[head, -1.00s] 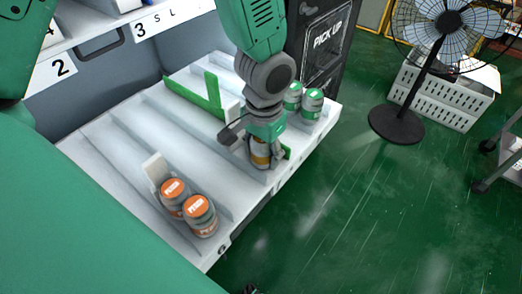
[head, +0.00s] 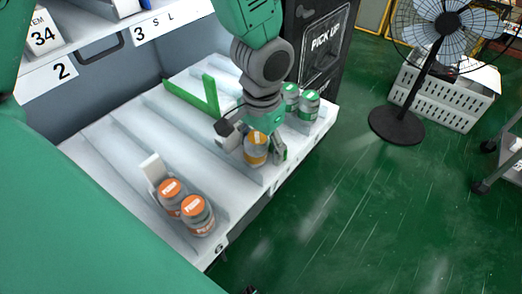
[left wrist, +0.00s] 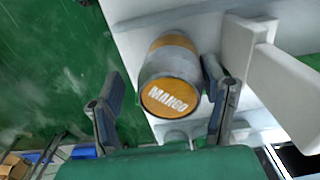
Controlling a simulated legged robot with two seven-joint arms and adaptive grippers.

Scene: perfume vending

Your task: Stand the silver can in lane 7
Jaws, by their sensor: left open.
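The silver can (head: 256,148) has a yellow-orange lid and band. It stands in a lane of the white sloped shelf (head: 150,110), near the front edge, between the orange-lidded and green-lidded cans. In the left wrist view, the can (left wrist: 168,72) shows a MANGO lid. My left gripper (head: 254,145) is open, with one finger on each side of the can. In the left wrist view, the can sits nearer the right finger, with a gap to the left one. The lane number in front of it is too small to read. My right gripper is not in view.
Two orange-lidded cans (head: 196,214) stand at the front left of the shelf. Two green-lidded cans (head: 308,104) stand close right of my gripper. A green divider (head: 210,92) rises behind. The black pick-up unit (head: 318,45) stands beyond.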

